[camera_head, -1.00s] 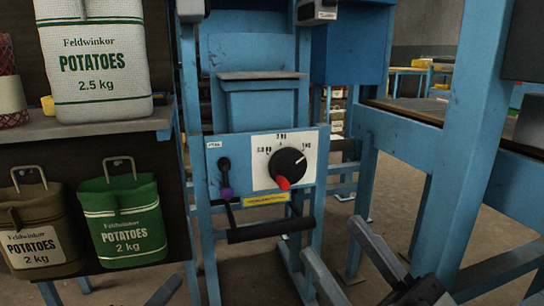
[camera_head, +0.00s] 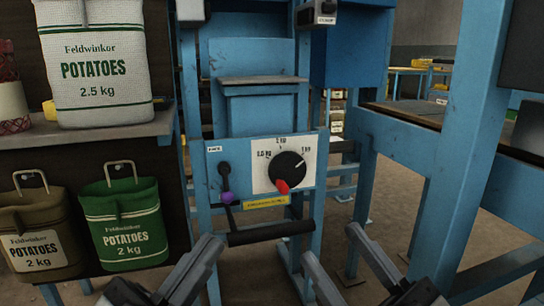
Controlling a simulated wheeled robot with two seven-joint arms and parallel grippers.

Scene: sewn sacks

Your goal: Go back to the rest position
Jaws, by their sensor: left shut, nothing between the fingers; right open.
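My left gripper (camera_head: 207,246) is at the bottom, left of centre, in front of the blue machine's lower part. It is shut and holds nothing. My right gripper (camera_head: 331,243) is at the bottom, right of centre, with its two fingers spread apart and nothing between them. Both grippers appear below the machine's control panel (camera_head: 213,178), apart from its dial and lever. The black dial (camera_head: 287,166) has a red tip pointing down. The dark lever (camera_head: 225,178) with a purple knob hangs down left of the dial.
A white potato sack (camera_head: 95,65) stands on the shelf (camera_head: 100,133) at left. A brown sack (camera_head: 40,235) and a green sack (camera_head: 122,225) hang below it. A black bar (camera_head: 270,233) crosses below the panel. A blue frame post (camera_head: 455,150) stands at right.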

